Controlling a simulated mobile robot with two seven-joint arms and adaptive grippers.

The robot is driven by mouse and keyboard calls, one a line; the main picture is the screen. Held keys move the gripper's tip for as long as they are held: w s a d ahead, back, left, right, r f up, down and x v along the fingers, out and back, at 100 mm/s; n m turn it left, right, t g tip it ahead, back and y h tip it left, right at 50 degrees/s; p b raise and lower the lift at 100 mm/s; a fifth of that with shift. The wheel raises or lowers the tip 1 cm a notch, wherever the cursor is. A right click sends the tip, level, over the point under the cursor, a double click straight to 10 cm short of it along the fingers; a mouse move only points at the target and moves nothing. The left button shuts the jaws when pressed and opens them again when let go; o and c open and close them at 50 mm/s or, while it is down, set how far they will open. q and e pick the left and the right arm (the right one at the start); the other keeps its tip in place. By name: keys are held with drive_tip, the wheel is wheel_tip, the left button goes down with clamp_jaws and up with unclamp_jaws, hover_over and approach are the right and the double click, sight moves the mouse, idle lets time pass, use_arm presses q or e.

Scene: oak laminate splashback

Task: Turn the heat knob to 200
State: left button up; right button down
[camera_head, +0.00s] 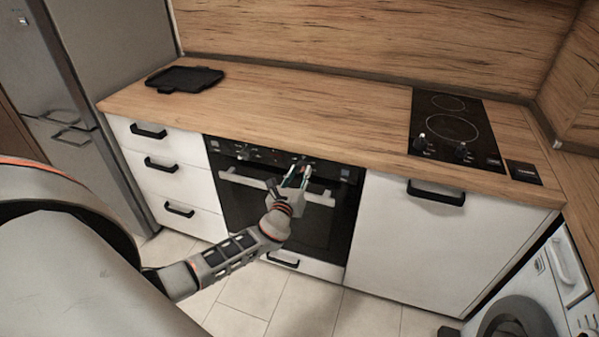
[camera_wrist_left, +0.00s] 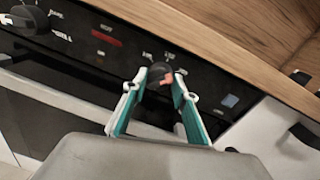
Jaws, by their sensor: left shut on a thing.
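The oven (camera_head: 262,205) has a black control panel along its top edge, under the worktop. In the left wrist view, a dark round knob (camera_wrist_left: 158,72) with a reddish mark sits on the panel between the fingertips of my left gripper (camera_wrist_left: 160,80). The gripper is shut on this knob. White markings lie around the knob, but they are too small to read. Another knob (camera_wrist_left: 29,19) shows at the upper left of that view. In the head view my left gripper (camera_head: 296,172) is at the right part of the panel and hides the held knob. My right gripper is not in view.
The oven's handle bar (camera_head: 245,181) runs just below the panel. The wooden worktop (camera_head: 310,110) overhangs above, with a black tray (camera_head: 185,79) at the left and a hob (camera_head: 450,125) at the right. White drawers (camera_head: 160,165) and a cabinet (camera_head: 420,240) flank the oven.

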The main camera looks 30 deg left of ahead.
use_arm(q)
drive_tip(key=shift+m, duration=1)
drive_tip(key=o, duration=1.1)
drive_tip(key=v, duration=1.2)
